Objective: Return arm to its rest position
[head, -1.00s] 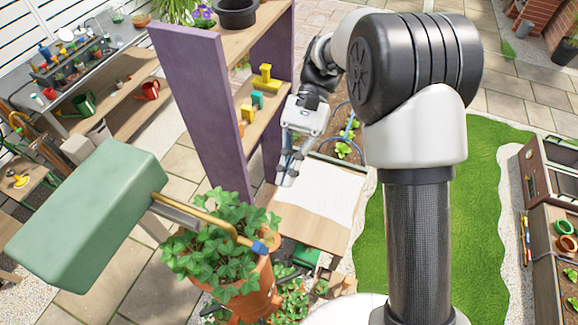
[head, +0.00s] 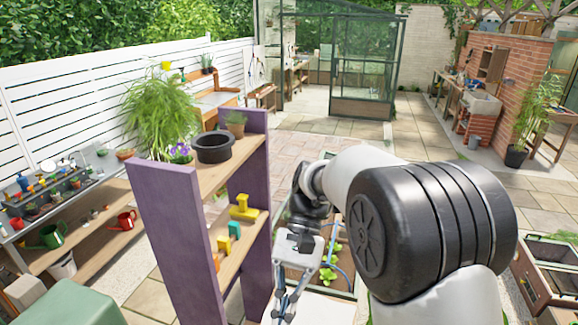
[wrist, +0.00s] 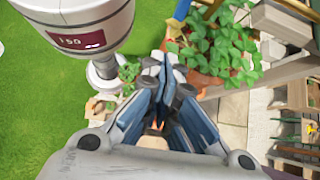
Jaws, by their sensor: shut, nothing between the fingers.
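My gripper (head: 284,308) hangs at the lower middle of the head view, pointing down, just right of the purple shelf unit (head: 172,235). Its fingertips are close to the bottom edge of that view. In the wrist view the fingers of my gripper (wrist: 163,68) meet at their tips and hold nothing. My arm is bent, with its upper links filling the lower right of the head view.
The shelf unit carries a black pot (head: 213,148), a yellow block (head: 243,208) and a teal block (head: 235,230). A leafy plant (wrist: 215,45) is near the fingers in the wrist view. A green box-shaped thing (head: 75,306) is at lower left. Open paving (head: 310,124) lies beyond.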

